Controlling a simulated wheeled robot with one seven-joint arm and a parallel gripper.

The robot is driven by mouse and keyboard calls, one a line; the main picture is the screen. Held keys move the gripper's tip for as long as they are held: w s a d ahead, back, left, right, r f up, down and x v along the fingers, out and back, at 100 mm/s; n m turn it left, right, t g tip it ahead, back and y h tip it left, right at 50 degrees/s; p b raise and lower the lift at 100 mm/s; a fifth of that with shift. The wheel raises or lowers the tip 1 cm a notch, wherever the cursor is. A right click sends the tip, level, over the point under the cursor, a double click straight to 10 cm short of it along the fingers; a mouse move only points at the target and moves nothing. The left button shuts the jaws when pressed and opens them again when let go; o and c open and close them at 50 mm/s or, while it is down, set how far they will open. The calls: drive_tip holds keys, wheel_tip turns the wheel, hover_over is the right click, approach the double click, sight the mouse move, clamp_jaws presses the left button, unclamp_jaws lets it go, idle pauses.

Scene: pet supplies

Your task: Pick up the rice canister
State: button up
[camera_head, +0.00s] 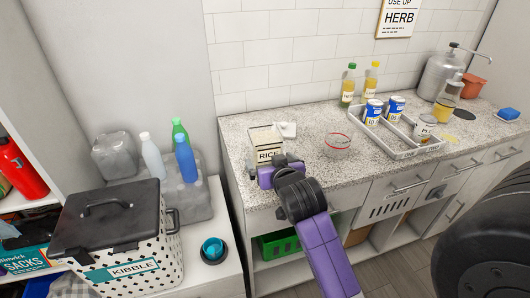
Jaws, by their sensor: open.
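The rice canister (264,140) is a pale box with a dark-edged top and a "RICE" label. It stands upright on the left part of the speckled counter (310,121), near the front edge. My gripper (267,172) is at the canister's near side, low in front of its label, and open. My purple arm reaches up to it from the bottom of the picture. The gripper covers the canister's lower part, so I cannot tell whether the fingers touch it or stand around it.
A white cloth (287,129) lies right behind the canister. A clear red-rimmed bowl (337,145) stands to its right. A grey tray (404,151) with cans and a jar is farther right. Two bottles (348,87) stand at the back. A kibble bin (117,240) is at lower left.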

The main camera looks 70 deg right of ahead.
drive_tip(key=shift+x, duration=1.25)
drive_tip(key=w+d, duration=0.1)
drive_tip(key=w+d+p, duration=0.1)
drive_tip(key=d, duration=0.1)
drive_tip(key=shift+w+d+f, duration=0.1)
drive_tip(key=shift+d+f, duration=0.1)
drive_tip(key=shift+d, duration=0.1)
drive_tip(key=shift+w+d+f, duration=0.25)
drive_tip(key=shift+w+d, duration=0.1)
drive_tip(key=shift+d, duration=0.05)
drive_tip(key=c, duration=1.3)
drive_tip(key=shift+r, duration=0.15)
drive_tip(key=shift+c, duration=0.7)
drive_tip(key=shift+r, duration=0.1)
